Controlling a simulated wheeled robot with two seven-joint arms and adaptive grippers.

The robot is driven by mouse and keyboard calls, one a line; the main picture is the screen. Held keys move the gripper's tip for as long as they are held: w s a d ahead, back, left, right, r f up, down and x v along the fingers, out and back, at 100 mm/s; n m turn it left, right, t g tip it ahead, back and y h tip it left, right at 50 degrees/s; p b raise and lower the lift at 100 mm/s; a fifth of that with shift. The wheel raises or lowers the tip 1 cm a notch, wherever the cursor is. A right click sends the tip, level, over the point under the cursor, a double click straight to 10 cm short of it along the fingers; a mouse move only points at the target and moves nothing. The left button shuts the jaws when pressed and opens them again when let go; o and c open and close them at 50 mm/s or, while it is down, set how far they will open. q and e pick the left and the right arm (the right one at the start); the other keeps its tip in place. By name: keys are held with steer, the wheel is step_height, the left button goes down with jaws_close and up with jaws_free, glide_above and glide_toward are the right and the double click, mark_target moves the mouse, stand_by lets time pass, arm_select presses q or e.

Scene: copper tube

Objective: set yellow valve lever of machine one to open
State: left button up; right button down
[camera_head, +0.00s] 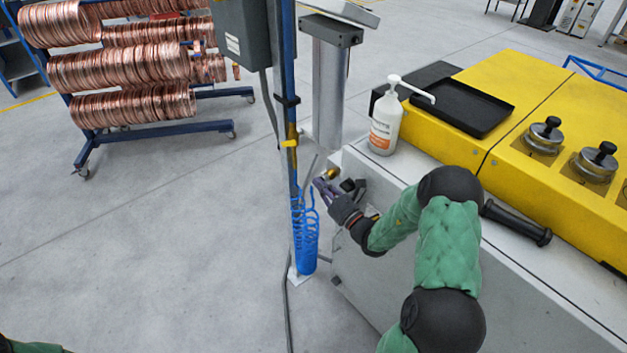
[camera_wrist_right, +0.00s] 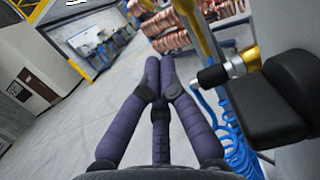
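A small yellow lever (camera_head: 290,143) sits on the upright blue pipe (camera_head: 289,80) in the head view. Whether it stands at open or closed is too small to tell. In the right wrist view, a yellow part (camera_wrist_right: 197,25) runs along the pipe at the upper right; I cannot tell if it is the lever. My right gripper (camera_head: 319,186) is just right of the pipe and below the lever, apart from the lever. In the wrist view its dark fingers (camera_wrist_right: 160,62) are brought together at the tips with nothing seen between them. My left gripper is out of view.
A blue coiled hose (camera_head: 305,235) hangs beside the pipe, close to my right gripper. A brass fitting (camera_wrist_right: 240,65) and black block (camera_wrist_right: 290,100) are to its right. The grey and yellow machine (camera_head: 545,110) carries a white pump bottle (camera_head: 385,125). Copper coils (camera_head: 120,70) stand behind, left.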

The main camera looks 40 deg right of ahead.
mark_target(291, 142)
steer(key=w+r+b, duration=0.2)
steer(key=w+r, duration=0.2)
steer(key=w, duration=0.6)
steer(key=shift+w+a+r+b, duration=0.15)
steer(key=shift+a+r+b, duration=0.2)
steer(key=shift+a, duration=0.1)
